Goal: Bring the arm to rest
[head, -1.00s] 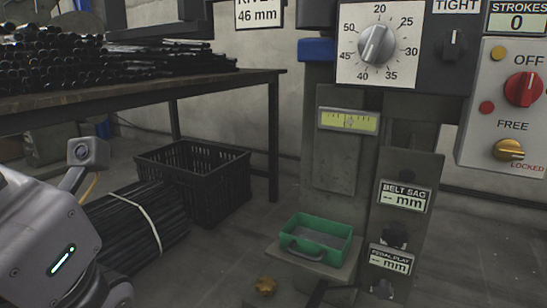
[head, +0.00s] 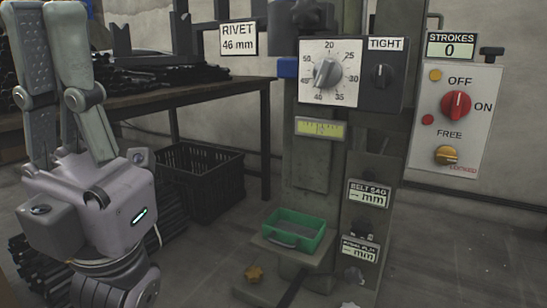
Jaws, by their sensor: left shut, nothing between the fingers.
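My left gripper (head: 55,12) stands at the left edge of the head view, on my grey wrist with a small green light. Its two grey fingers point up, and it is shut and empty. It is left of the rivet press (head: 318,165) and touches nothing that I can see. It covers part of the table and the rods behind it. My right gripper is not in view.
The press carries a dial panel (head: 309,85), a green tray (head: 296,240) low in front, and a switch box (head: 457,118) at right. A table (head: 200,92) with dark rods stands behind; a black crate (head: 205,180) sits beneath. Floor at right is clear.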

